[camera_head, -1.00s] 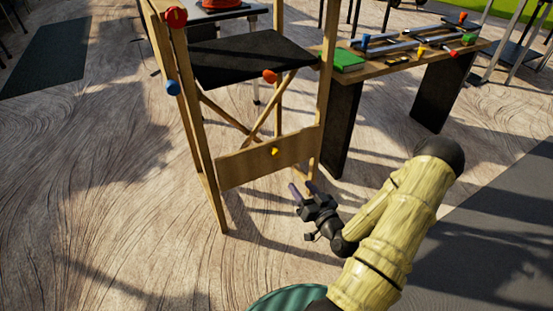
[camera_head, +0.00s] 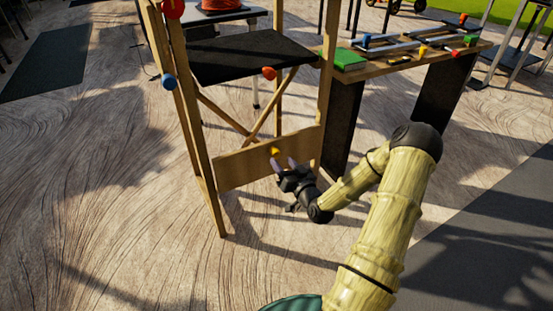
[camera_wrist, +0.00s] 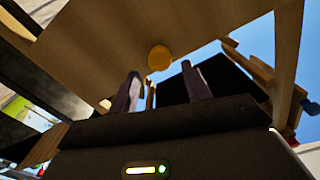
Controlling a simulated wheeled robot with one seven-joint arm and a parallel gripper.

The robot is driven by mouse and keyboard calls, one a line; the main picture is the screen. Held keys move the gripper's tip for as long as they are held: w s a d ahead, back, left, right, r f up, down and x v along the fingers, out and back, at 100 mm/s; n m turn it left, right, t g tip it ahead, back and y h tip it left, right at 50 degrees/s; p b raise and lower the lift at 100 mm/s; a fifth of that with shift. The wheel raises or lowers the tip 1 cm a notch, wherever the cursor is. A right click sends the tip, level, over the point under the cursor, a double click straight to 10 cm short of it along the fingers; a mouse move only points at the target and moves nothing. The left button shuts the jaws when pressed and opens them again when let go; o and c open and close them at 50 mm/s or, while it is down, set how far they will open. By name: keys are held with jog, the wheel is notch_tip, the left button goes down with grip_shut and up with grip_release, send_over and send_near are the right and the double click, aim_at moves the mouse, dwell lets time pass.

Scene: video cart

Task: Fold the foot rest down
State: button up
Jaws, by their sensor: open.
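The foot rest (camera_head: 240,165) is a wooden board standing upright across the lower front of a tall wooden chair frame (camera_head: 190,130). A small yellow knob (camera_head: 275,151) sits on its front face, toward the upper middle. My gripper (camera_head: 283,163) is at the board's front, just below and right of the knob. In the wrist view the round knob (camera_wrist: 159,58) is above and between the two fingertips (camera_wrist: 164,80), with the board (camera_wrist: 110,35) behind it. The fingers are apart with nothing between them. I cannot tell whether a fingertip touches the board.
The black seat (camera_head: 250,56) with an orange knob (camera_head: 269,73) is above the foot rest. A blue knob (camera_head: 168,82) and a red knob (camera_head: 173,9) are on the left post. A wooden table (camera_head: 400,62) with a green block (camera_head: 348,60) stands right.

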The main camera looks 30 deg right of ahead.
aim_at(277, 155)
jog(key=w+b, duration=0.1)
jog(key=w, duration=0.4)
jog(key=shift+w+a+b, duration=0.1)
jog(key=shift+w+b, duration=0.15)
jog(key=shift+b, duration=0.1)
jog(key=c, duration=1)
